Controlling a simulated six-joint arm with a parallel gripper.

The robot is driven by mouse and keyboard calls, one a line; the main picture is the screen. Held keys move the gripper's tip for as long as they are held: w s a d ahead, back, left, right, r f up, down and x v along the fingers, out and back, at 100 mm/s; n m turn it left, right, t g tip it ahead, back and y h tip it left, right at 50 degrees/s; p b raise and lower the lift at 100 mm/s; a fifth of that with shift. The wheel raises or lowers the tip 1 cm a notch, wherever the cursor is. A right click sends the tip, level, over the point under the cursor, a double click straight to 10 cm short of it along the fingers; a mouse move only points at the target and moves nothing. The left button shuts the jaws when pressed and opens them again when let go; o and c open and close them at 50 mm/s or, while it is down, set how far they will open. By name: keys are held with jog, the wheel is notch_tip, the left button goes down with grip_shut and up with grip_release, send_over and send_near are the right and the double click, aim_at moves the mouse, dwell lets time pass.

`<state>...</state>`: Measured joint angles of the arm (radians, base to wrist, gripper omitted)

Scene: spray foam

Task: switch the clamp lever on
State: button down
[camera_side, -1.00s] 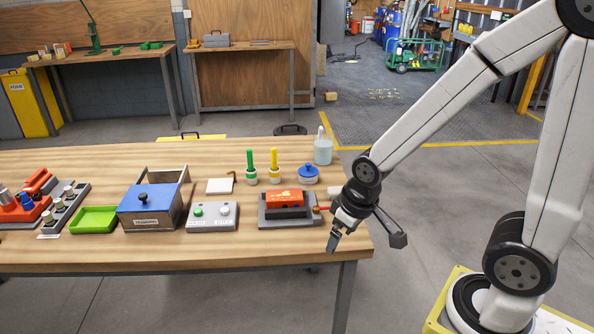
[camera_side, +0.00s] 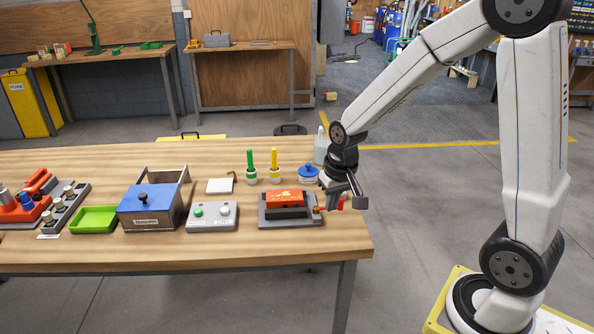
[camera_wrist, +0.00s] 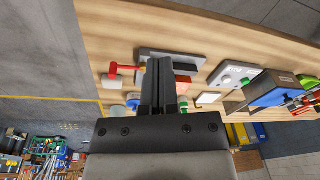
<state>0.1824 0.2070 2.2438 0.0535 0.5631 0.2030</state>
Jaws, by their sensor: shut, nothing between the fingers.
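The clamp (camera_side: 291,222) is a grey base with an orange-red block and a black bar, near the right end of the bench. Its red lever (camera_side: 341,203) sticks out to the right and is partly hidden by my gripper (camera_side: 332,200). My gripper is shut and empty, pointing down beside the clamp's right end. The fingers hide part of the clamp base (camera_wrist: 190,58). I cannot tell whether they touch the lever.
A blue-lidded pot (camera_side: 308,174) and a clear bottle (camera_side: 322,150) stand close behind my gripper. A grey button box (camera_side: 212,217) is left of the clamp. Green (camera_side: 250,168) and yellow (camera_side: 274,168) handles stand behind it. The bench's front right corner is clear.

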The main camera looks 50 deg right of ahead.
jog(key=w+d+m+y, duration=0.1)
jog(key=d+m, duration=0.3)
jog(key=d, duration=0.4)
jog(key=w+d+f+m+g+y, duration=0.1)
jog(key=w+d+m, duration=0.2)
jog(key=d, duration=0.5)
jog(key=w+d+m, duration=0.3)
jog(key=d+m, duration=0.3)
jog(key=d, duration=0.3)
jog(key=shift+f+g+y, duration=0.15)
jog(key=shift+g+y, duration=0.15)
jog(key=shift+y, duration=0.1)
jog(key=shift+f, duration=0.1)
jog(key=x, duration=1)
jog(key=shift+a, duration=2)
jog(key=shift+s+a+m, duration=0.45)
jog(key=shift+s+m, duration=0.2)
jog(key=shift+m, duration=0.35)
